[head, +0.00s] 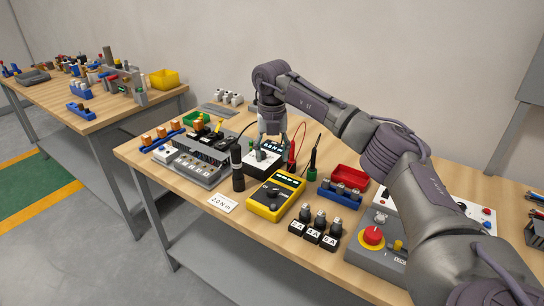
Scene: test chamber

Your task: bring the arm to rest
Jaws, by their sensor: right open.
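My right arm reaches in from the lower right across the workbench (191,228). Its gripper (270,147) points down over a white-and-black meter (259,167) with a lit display, near the middle of the bench. The fingers are open. I cannot tell whether the fingertips touch the meter, because they overlap it in this view. My left gripper is not in view.
Close around the gripper stand a yellow multimeter (273,196), a black cylinder (237,168), red and green probes (291,156) and a red bin (349,178). A control box with a red button (373,236) stands below my forearm. A second bench (108,112) is at left.

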